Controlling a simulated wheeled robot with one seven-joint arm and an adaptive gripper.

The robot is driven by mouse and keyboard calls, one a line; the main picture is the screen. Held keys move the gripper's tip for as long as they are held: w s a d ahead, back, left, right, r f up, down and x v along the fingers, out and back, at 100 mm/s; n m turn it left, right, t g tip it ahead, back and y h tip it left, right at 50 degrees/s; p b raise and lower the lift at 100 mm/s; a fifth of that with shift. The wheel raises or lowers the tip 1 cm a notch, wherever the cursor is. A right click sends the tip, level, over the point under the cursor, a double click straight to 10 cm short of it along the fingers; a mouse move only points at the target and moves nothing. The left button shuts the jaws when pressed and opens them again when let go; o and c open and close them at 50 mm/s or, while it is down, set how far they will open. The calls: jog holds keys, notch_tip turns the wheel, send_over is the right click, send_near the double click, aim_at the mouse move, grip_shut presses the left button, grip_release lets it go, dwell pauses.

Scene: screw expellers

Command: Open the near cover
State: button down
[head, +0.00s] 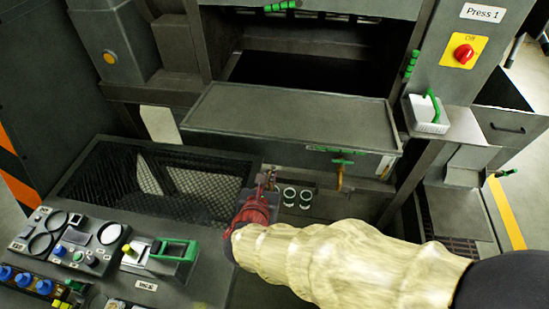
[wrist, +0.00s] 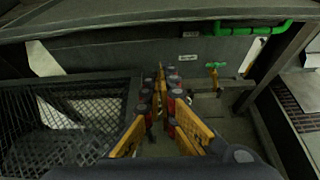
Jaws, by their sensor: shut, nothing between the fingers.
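A wide grey cover (head: 290,118) lies shut, flat across the front of the press, and its underside edge (wrist: 110,22) runs along the top of the wrist view. A green bar handle (head: 333,150) is on its front edge towards the right. The handle also shows at the upper right of the wrist view (wrist: 252,29). My gripper (head: 267,178) is in front of and below the cover, to the left of the handle and apart from it. In the wrist view its orange fingers (wrist: 166,80) are together and empty.
A green-topped brass valve (head: 340,175) hangs below the handle. A mesh-sided bin (head: 150,180) is on the left, behind a control panel (head: 90,250). A white box with a green handle (head: 427,115) stands right of the cover. A red switch (head: 464,53) is on the right post.

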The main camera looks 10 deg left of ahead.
aim_at(275, 135)
jog(key=b+x, duration=0.4)
jog(key=x, duration=0.6)
notch_tip(275, 135, up, 4)
jog(key=shift+w+f+b, duration=0.1)
jog(key=shift+b, duration=0.25)
jog(key=r+p, duration=0.2)
jog(key=p, duration=0.1)
jog(key=r+g+p, duration=0.1)
jog(key=r+p, duration=0.1)
jog(key=p, duration=0.2)
jog(key=w+r+g+p, duration=0.1)
jog(key=r+p, duration=0.1)
jog(key=p, duration=0.2)
jog(key=shift+r, duration=0.15)
